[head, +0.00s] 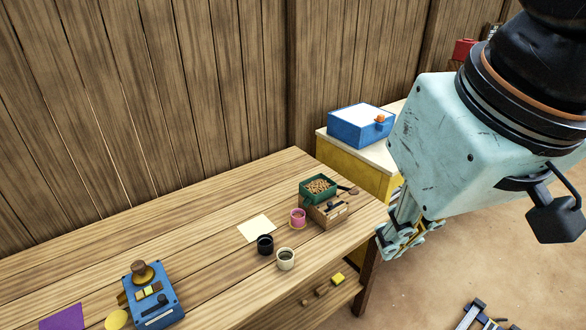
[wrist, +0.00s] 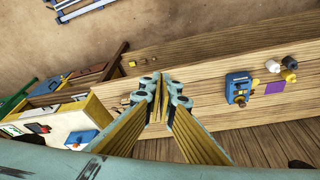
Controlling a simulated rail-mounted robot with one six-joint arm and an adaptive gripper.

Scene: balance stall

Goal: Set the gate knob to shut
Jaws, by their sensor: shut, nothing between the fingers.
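No part is labelled as the gate knob in either view, and I cannot tell its setting. A green hopper (head: 315,190) full of brown grain stands on a wooden block (head: 326,213) near the table's right end, with a small brown knob (head: 353,191) at its right side. A blue device (head: 153,295) with a round brown knob (head: 138,267) on top stands at the table's front left; the device also shows in the wrist view (wrist: 238,88). My gripper (head: 384,248) is shut and empty, beside the table's right end; it also shows in the wrist view (wrist: 163,78).
A pink cup (head: 297,216), a black cup (head: 265,244) and a cream cup (head: 286,259) stand left of the hopper by a pale sheet (head: 257,228). A blue box (head: 361,125) with an orange knob sits on a yellow cabinet (head: 350,165). The table's middle is clear.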

